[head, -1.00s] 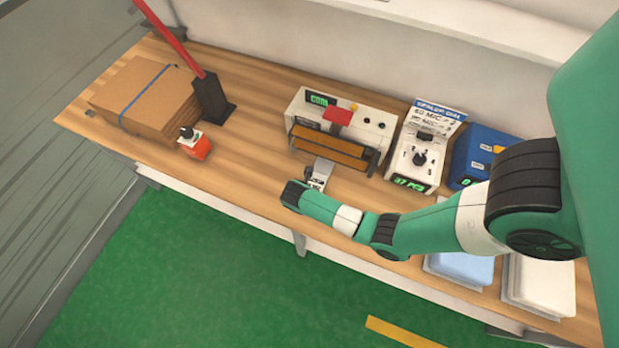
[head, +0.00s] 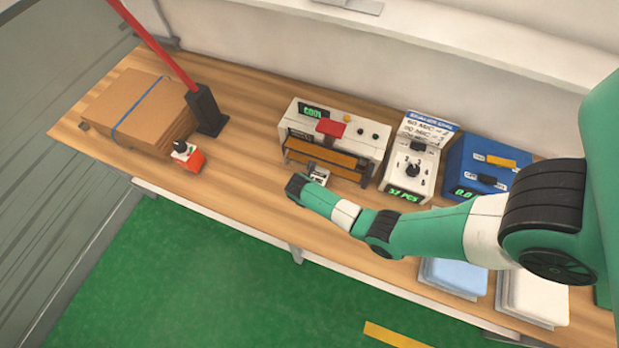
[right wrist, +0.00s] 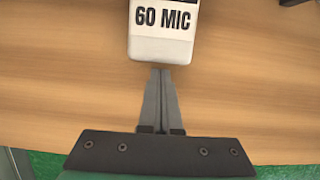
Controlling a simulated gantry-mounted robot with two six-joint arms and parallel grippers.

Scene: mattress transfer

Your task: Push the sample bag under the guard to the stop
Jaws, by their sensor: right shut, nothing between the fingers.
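The white sample bag (right wrist: 161,47), marked "60 MIC", lies on the wood bench in the right wrist view, its far end cut off by the frame. My right gripper (right wrist: 161,72) is shut and empty, its fingertips at the bag's near edge; I cannot tell if they touch. In the head view the right gripper (head: 316,175) is low at the front of the white sealer (head: 352,124), whose display reads "COOL". The brown guard (head: 327,159) runs across the sealer's front. The bag is hard to tell from the fingers there. I cannot make out the stop. My left gripper is out of view.
A white control box (head: 408,170) and a blue box (head: 480,172) stand right of the sealer. The bench (head: 245,185) between is clear.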

